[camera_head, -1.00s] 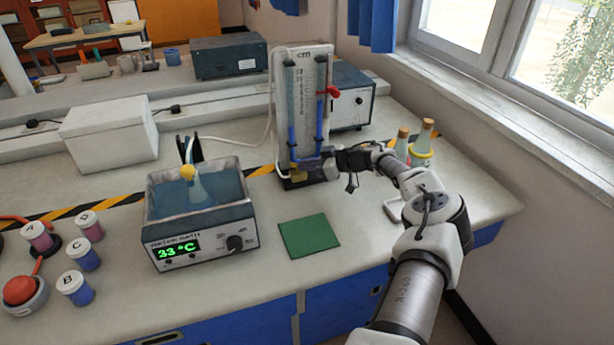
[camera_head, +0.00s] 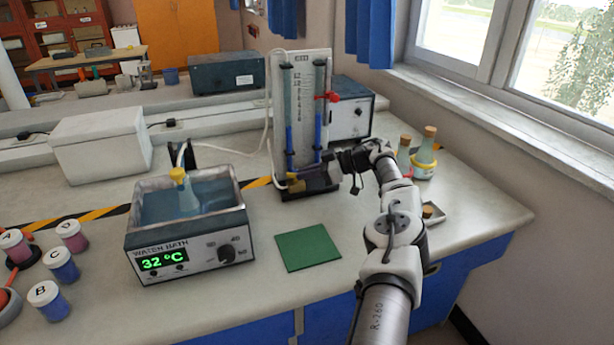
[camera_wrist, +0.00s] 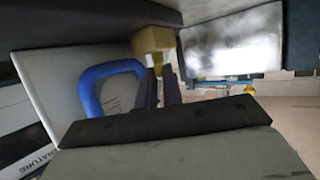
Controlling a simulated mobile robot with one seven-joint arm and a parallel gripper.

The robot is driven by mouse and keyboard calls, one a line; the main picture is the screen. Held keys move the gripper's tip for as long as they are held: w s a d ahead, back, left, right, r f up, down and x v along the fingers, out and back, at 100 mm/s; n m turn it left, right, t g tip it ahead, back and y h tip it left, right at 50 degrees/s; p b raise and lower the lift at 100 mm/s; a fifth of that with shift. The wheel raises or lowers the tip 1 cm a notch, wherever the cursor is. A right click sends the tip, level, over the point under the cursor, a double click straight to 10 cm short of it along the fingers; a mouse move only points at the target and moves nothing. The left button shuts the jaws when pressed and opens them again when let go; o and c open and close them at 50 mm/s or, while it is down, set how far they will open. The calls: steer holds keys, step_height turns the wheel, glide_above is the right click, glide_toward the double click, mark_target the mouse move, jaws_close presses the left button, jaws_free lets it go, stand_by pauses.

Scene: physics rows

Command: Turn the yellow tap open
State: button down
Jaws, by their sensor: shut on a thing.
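The manometer board (camera_head: 307,72), with blue liquid in its tubes, stands upright at the back of the bench. The yellow tap (camera_wrist: 158,62) shows small in the wrist view, below a tan block and between my fingertips. A small yellow part (camera_head: 296,186) also shows at the foot of the board in the head view. My gripper (camera_wrist: 159,78) is shut on the yellow tap, its dark fingers on either side of it. In the head view my wrist reaches in from the right, at the board's foot. The tap's handle angle is too small to tell.
A red clip (camera_head: 329,97) sits on the board's right tube. A blue U-shaped tube (camera_wrist: 88,90) is beside my fingers. A water bath (camera_head: 190,256) stands left, corked flasks (camera_head: 424,158) right. The green mat (camera_head: 307,249) in front is empty.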

steer(key=shift+r, duration=0.1)
steer(key=c, duration=1.5)
jaws_free()
steer(key=shift+a, duration=0.1)
steer(key=shift+c, duration=0.2)
